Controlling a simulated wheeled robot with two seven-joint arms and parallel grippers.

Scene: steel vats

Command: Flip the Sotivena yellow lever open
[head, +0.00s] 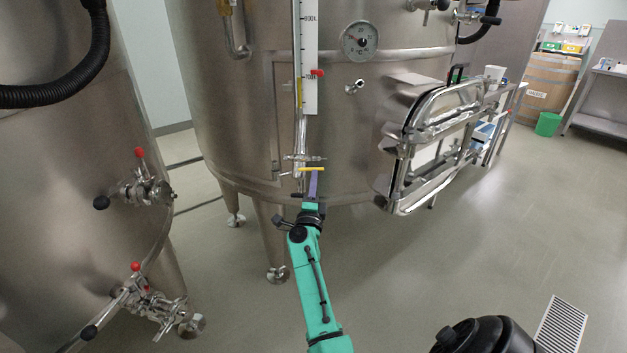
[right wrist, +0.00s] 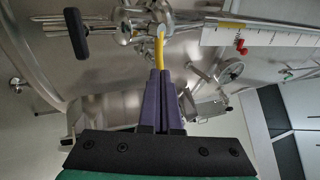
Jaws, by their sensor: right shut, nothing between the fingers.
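The yellow lever (head: 312,169) is a short bar at the foot of the sight-gauge pipe on the front of the large steel vat (head: 225,110). In the right wrist view the yellow lever (right wrist: 159,50) runs from a steel valve fitting (right wrist: 142,22) down to my fingertips. My right gripper (head: 313,176), with purple fingers, is at the lever from below. In the right wrist view my right gripper (right wrist: 161,72) has its fingers together, with nothing between them. Its tips are at the lever's near end; touching or just short, I cannot tell. My left gripper is out of view.
A steel hatch door (head: 432,140) stands out from the vat to the right. A white scale (head: 310,60) and a dial (head: 360,41) sit above the lever. A second vat (head: 60,200) with red-knobbed valves (head: 145,190) is at left. The floor at lower right is mostly free.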

